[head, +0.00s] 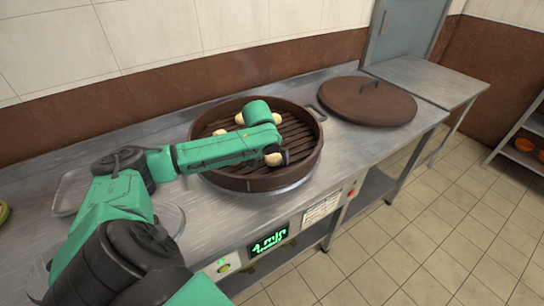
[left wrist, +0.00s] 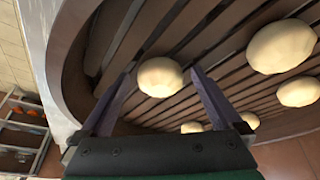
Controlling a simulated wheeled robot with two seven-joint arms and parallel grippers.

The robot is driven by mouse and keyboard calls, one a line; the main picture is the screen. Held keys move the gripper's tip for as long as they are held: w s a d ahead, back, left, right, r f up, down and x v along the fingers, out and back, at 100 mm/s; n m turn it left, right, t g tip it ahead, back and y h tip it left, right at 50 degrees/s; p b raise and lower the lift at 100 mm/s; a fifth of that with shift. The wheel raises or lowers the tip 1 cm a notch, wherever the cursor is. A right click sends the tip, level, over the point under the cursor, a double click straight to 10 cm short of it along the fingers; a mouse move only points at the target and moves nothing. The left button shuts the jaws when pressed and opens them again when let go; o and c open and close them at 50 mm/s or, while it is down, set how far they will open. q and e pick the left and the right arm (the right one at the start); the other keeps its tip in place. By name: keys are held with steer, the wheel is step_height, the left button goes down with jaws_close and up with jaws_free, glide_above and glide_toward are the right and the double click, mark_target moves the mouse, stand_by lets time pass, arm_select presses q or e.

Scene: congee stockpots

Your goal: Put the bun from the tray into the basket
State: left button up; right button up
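The basket (head: 312,170) is a round brown steamer with a slatted floor, on the steel counter. Several pale buns lie in it, one (head: 272,158) right by my left gripper (head: 284,156). In the left wrist view, my left gripper (left wrist: 162,72) is open, its two fingers apart. A bun (left wrist: 160,77) shows between the fingertips, resting on the slats, with a small gap on each side. Other buns (left wrist: 281,46) lie to the right. A shallow tray (head: 70,190) at the counter's left is partly hidden by my arm; I see no bun on its visible part. My right gripper is out of view.
A round brown lid (head: 367,100) with a handle lies on the counter right of the basket. The counter front carries a green lit display (head: 268,242). A lower steel table (head: 425,78) stands at the right, and a wall runs behind the counter.

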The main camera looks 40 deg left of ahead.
arm_select(q)
steer(key=v, duration=1.2)
steer(key=shift+r+p, duration=0.2)
steer(key=shift+p, duration=0.1)
